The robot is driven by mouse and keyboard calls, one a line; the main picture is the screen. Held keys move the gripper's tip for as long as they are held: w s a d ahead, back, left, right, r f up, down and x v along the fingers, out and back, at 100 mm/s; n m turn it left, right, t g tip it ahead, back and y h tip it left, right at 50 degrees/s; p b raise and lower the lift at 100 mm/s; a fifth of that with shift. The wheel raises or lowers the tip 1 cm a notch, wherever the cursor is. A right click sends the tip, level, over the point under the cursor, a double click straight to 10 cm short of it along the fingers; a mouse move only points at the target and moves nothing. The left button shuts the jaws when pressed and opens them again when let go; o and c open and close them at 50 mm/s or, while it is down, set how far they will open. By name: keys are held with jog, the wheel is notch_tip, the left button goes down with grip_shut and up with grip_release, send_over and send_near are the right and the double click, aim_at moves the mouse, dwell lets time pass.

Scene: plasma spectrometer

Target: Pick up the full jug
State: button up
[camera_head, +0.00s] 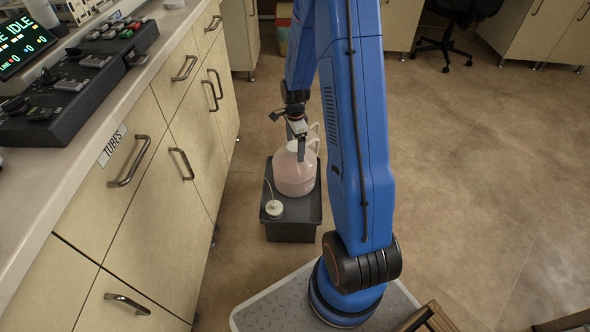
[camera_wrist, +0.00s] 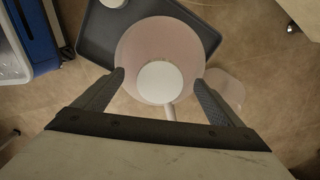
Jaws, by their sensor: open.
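The jug (camera_head: 295,174) is translucent with pinkish liquid and stands upright on a dark tray-topped box (camera_head: 292,232) on the floor. In the wrist view I look down on the jug (camera_wrist: 135,52), with its white cap (camera_wrist: 160,82) and a pale handle (camera_wrist: 169,112). My gripper (camera_head: 301,150) is at the jug's top in the head view and hides part of its neck. In the wrist view my gripper (camera_wrist: 160,76) is open, with one finger on each side of the cap, over the jug's outline. I cannot tell whether the fingers touch it.
A white cap with a thin tube (camera_head: 274,208) lies on the box in front of the jug. A pale translucent shape (camera_wrist: 229,88) shows right of the jug. Drawer cabinets (camera_head: 165,150) with protruding handles stand close on the left. Open floor (camera_head: 480,170) lies to the right.

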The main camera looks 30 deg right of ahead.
jog(key=shift+f, duration=0.6)
jog(key=shift+c, duration=0.5)
grip_shut()
jog(key=shift+r, duration=0.1)
